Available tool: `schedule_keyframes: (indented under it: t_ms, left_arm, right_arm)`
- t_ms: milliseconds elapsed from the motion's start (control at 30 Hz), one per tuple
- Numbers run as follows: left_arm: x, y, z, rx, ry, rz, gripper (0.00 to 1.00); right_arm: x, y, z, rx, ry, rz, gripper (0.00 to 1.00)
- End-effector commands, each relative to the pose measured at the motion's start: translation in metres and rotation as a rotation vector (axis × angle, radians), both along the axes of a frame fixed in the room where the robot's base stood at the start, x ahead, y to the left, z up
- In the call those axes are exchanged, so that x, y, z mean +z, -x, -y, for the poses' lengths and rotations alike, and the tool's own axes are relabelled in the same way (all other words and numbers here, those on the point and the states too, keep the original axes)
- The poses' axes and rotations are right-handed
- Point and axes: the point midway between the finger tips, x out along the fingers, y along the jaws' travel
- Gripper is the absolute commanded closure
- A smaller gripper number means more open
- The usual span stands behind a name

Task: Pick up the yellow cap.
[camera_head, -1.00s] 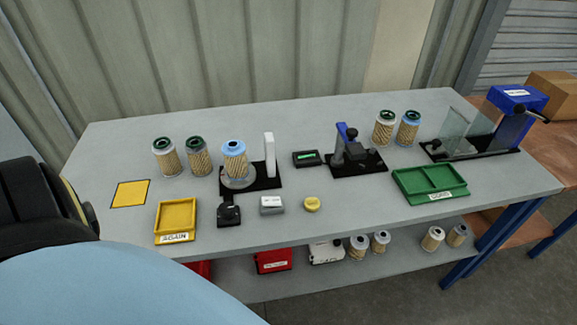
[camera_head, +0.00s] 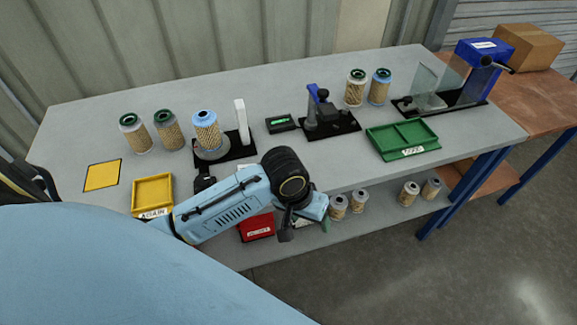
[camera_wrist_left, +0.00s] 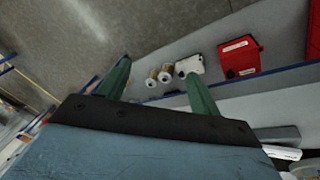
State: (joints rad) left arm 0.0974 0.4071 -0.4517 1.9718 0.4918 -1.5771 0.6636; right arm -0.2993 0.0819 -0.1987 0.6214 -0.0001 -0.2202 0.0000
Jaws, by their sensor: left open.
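The yellow cap is not visible now in the head view; my left arm covers the part of the table front where it lay earlier. I cannot make it out in the left wrist view either. My left gripper (camera_head: 312,223) is open with its fingers pointing down, and it appears by the table's front edge. In the left wrist view its two green fingers (camera_wrist_left: 158,70) are spread apart with nothing held between them. The lower shelf shows beyond them. My right gripper is not in view.
A yellow tray (camera_head: 153,179) stands left of my arm, and a green tray (camera_head: 374,143) stands at the right. Filter cartridges (camera_head: 206,131) and black-based fixtures (camera_head: 347,126) stand behind. A red box (camera_head: 257,229) is on the lower shelf, also in the wrist view (camera_wrist_left: 238,58).

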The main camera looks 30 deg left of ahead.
Motion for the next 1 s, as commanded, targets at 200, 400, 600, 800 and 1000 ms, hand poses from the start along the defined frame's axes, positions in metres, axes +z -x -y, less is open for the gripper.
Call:
schedule_keyframes:
  t_ms: [200, 400, 600, 800, 1000]
  left_arm:
    - [0.034, -0.028, -0.015, 0.1, -0.032, -0.072, 0.36]
    - [0.066, -0.068, -0.053, 0.313, -0.079, -0.156, 0.36]
    - [0.111, -0.102, -0.104, 0.605, -0.117, -0.229, 0.36]
    - [0.135, -0.114, -0.129, 0.764, -0.12, -0.264, 0.36]
    - [0.109, -0.114, -0.132, 0.786, -0.122, -0.272, 0.36]
  right_arm:
    - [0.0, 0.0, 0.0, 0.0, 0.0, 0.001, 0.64]
    - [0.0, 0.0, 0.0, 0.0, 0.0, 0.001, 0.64]
    - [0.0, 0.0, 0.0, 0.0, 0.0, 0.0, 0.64]
    - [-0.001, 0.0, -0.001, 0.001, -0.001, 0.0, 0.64]
    - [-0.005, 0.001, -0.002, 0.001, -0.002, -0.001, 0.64]
